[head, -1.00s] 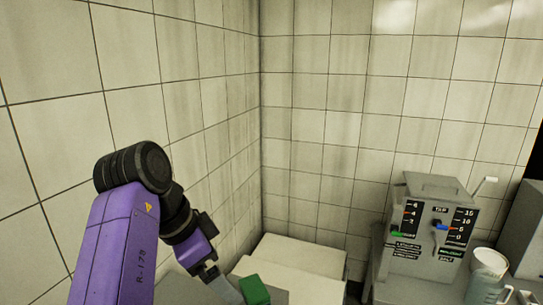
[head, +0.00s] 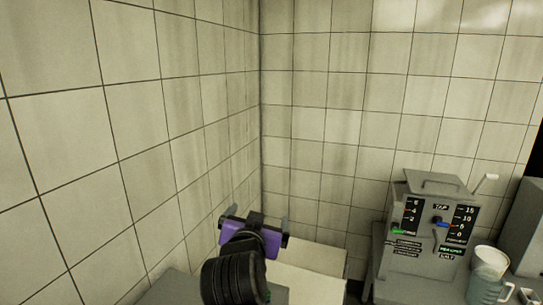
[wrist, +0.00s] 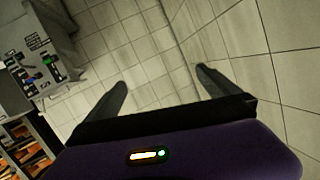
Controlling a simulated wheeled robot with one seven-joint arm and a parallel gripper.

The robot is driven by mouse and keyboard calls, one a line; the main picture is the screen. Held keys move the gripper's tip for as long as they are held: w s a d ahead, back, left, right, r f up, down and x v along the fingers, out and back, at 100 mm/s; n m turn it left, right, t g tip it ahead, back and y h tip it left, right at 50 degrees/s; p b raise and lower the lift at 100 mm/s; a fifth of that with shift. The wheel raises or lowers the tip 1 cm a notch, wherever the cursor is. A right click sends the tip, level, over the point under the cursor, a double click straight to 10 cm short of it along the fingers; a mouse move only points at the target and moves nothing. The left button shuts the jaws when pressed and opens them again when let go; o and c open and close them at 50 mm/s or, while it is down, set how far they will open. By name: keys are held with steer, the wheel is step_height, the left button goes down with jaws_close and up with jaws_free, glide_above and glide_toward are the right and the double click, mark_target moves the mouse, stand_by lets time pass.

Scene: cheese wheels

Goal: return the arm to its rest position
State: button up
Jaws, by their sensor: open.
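Only tiled wall shows beyond the fingertips. The black wrist joint of my arm hides part of the surfaces behind it.
A grey machine (head: 430,185) with scales and sliders stands at the right, also in the wrist view (wrist: 30,50). A jug (head: 487,285) stands right of it. A pale block-like surface (head: 320,258) lies in the corner. Shelves (wrist: 22,150) show at lower left. Tiled walls (head: 180,120) are close.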

steer(key=s+d+f+n+t+y+b, duration=0.2)
steer(key=s+d+f+n+y, duration=0.15)
steer(key=s+d+f, duration=0.45)
steer(key=s+d+f+n+t+y+b, duration=0.15)
steer(key=s+d+f+n, duration=0.35)
steer(key=s, duration=0.5)
steer(key=s+d+f+m+g+h+b, duration=0.1)
steer(key=s+d+f, duration=0.2)
steer(key=s, duration=0.8)
steer(key=s+d+f+m+g+h+b, duration=0.1)
steer(key=s+f, duration=0.4)
steer(key=s, duration=0.7)
steer(key=s+d+f+m+g+h+b, duration=0.1)
steer(key=s+d, duration=0.5)
steer(key=s, duration=0.6)
step_height(320, 180, down, 3)
steer(key=shift+s+f+m+g+h+b, duration=0.1)
steer(key=shift+s+m+g+h+b, duration=0.3)
steer(key=shift+m+b, duration=0.6)
steer(key=shift+w, duration=0.15)
